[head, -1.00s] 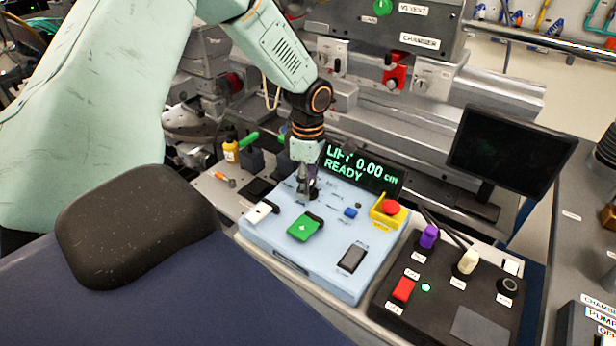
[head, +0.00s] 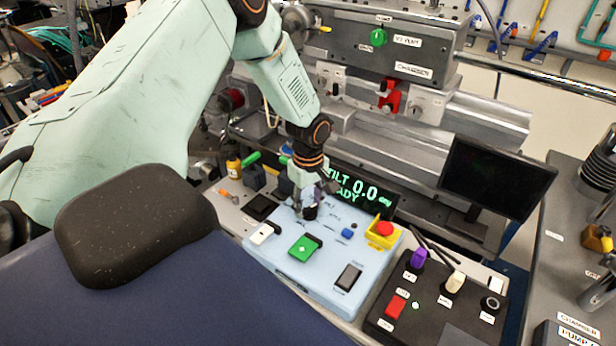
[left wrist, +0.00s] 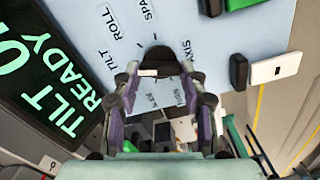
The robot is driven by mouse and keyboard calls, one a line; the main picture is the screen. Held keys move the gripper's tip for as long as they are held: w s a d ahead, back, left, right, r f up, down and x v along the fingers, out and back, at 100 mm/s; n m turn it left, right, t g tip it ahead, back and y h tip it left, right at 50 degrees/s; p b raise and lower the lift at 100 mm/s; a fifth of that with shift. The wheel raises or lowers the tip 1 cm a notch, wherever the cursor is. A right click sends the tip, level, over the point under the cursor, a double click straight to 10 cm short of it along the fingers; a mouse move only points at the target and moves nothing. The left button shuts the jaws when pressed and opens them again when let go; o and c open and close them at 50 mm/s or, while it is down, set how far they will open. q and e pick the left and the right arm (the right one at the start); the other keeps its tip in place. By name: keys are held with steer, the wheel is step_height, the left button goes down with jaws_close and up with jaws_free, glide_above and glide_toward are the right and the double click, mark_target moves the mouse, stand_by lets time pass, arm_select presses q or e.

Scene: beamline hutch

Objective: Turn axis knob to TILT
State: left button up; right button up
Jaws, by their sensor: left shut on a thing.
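The axis knob (head: 310,212) is a small black knob on the pale blue control box (head: 330,283). My left gripper (head: 309,205) reaches down onto it from above and is shut on it. In the left wrist view the knob (left wrist: 158,56) sits between the two fingertips (left wrist: 166,76), with printed labels around it, among them TILT, ROLL and SPAN. A white mark shows at the knob's left side, on the side of the TILT label (left wrist: 107,61). The display (head: 362,193) reads TILT 0.0 deg, READY; my gripper partly covers it in the head view. My right gripper is not in view.
The box also bears a white switch (head: 262,234), a green switch (head: 304,247), a blue button (head: 347,233) and a red button on a yellow base (head: 383,230). A black panel (head: 440,302) stands to the right, with a dark monitor (head: 493,183) behind it.

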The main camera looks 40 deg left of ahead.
mark_target(309, 207)
arm_select(q)
steer(key=shift+w+r, duration=0.1)
steer(key=shift+w, duration=0.05)
stand_by(0.3)
steer(key=o, duration=1.1)
steer(key=shift+d, duration=0.1)
steer(key=shift+o, duration=0.2)
step_height(309, 207, up, 12)
